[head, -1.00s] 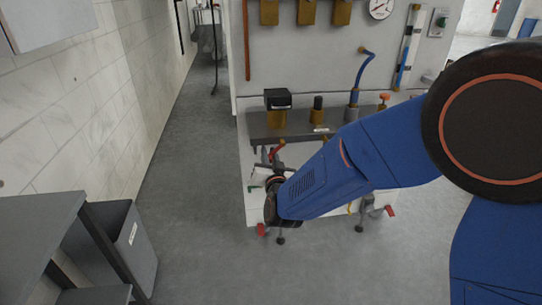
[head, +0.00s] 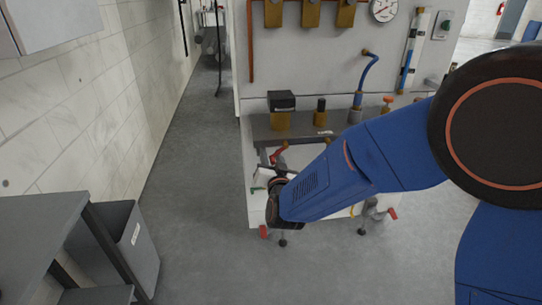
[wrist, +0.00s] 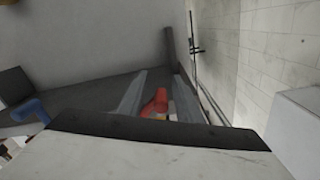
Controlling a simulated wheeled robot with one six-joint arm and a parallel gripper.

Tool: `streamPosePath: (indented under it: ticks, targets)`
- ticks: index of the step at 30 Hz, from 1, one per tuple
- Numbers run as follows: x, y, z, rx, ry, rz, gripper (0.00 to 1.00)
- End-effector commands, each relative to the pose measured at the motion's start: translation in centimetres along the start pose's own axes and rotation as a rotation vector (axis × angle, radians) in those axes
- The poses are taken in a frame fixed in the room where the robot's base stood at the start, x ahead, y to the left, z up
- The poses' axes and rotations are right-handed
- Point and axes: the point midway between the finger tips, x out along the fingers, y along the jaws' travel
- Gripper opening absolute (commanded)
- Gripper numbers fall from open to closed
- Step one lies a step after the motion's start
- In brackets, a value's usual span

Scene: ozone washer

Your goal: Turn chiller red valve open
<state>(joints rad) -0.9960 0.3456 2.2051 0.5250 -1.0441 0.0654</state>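A red valve handle (head: 278,153) sits below the front of the dark shelf on the washer panel. In the wrist view a red handle (wrist: 155,103) shows between the two grey fingers of my gripper (wrist: 157,88), partly hidden by the dark-edged part in front. The fingers stand apart, with space showing around the handle, and do not look closed on it. In the head view my gripper (head: 274,169) is just below the red handle, small and partly hidden by my wrist. Contact cannot be told.
Other red handles hang low at the left (head: 263,231) and right (head: 392,213) of the panel. A green handle (head: 257,188) is left of my gripper. A dark shelf (head: 300,137) is above. A grey bin (head: 130,245) stands left; the floor between is clear.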

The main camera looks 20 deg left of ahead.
Motion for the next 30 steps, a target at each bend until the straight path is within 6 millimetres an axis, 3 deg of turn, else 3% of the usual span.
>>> streamPosePath:
  ticks: [7,24,30]
  targets:
    - [-2.4,-0.1,0.0,0.000,-0.001,-0.002,0.32]
    - [-13.6,-0.1,0.0,0.000,0.000,-0.002,0.32]
    - [-16.3,-0.1,0.0,0.000,0.000,-0.002,0.32]
